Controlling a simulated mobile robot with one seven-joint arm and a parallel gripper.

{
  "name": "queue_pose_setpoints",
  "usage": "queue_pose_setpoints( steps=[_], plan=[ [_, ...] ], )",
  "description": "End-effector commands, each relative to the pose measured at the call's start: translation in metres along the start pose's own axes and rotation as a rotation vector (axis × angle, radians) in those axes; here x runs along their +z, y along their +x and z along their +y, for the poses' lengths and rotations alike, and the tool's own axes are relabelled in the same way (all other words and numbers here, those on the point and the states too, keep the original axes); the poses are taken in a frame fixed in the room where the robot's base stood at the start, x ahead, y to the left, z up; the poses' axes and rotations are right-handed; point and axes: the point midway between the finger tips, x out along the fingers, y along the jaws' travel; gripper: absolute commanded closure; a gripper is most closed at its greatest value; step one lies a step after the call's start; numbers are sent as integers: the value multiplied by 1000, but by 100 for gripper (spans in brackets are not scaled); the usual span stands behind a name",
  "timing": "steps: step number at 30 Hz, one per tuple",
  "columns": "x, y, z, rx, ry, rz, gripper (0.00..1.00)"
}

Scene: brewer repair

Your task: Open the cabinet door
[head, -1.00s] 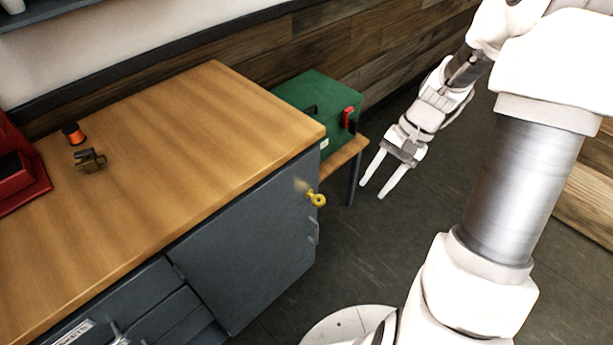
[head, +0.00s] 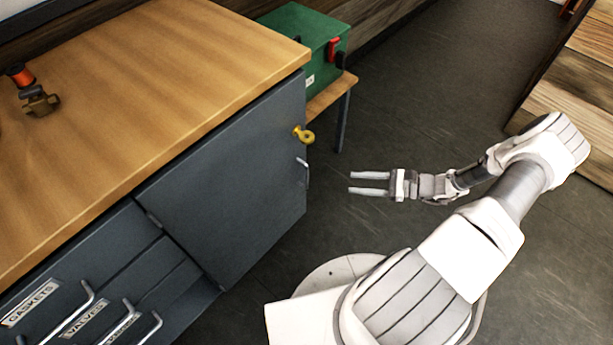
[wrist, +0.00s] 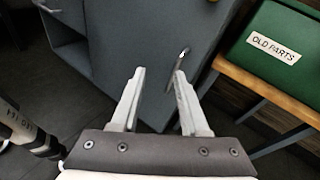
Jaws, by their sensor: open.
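The grey cabinet door (head: 225,185) is shut under the wooden worktop. Its small metal handle (head: 302,164) is near the door's right edge, below a yellow key-like piece (head: 304,135). My gripper (head: 352,183) is open and empty, to the right of the handle and apart from it in the head view, fingers pointing left. In the wrist view the door (wrist: 150,45) lies ahead of my open gripper (wrist: 160,75), and the handle (wrist: 181,58) shows just beyond the fingertips, close to the right finger.
A green box (head: 305,45), labelled OLD PARTS in the wrist view, stands on a low wooden bench (head: 330,95) behind the cabinet. Drawers with handles (head: 75,310) are left of the door. Dark floor is clear around my gripper.

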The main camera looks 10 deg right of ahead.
Motion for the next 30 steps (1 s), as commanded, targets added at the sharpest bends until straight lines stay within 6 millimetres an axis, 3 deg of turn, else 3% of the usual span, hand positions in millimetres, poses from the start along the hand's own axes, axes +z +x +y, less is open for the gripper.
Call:
queue_pose_setpoints(
  steps=[1, 3, 10, 19, 30],
  plan=[
    [-22, 5, 5, -60, 44, -39, 55],
    [-39, 8, 7, -132, 90, -83, 55],
    [-74, 15, 11, -290, 185, -179, 55],
    [-76, 33, 6, -318, 203, -199, 55],
    [-65, 106, -18, -315, 202, -198, 55]
  ],
)
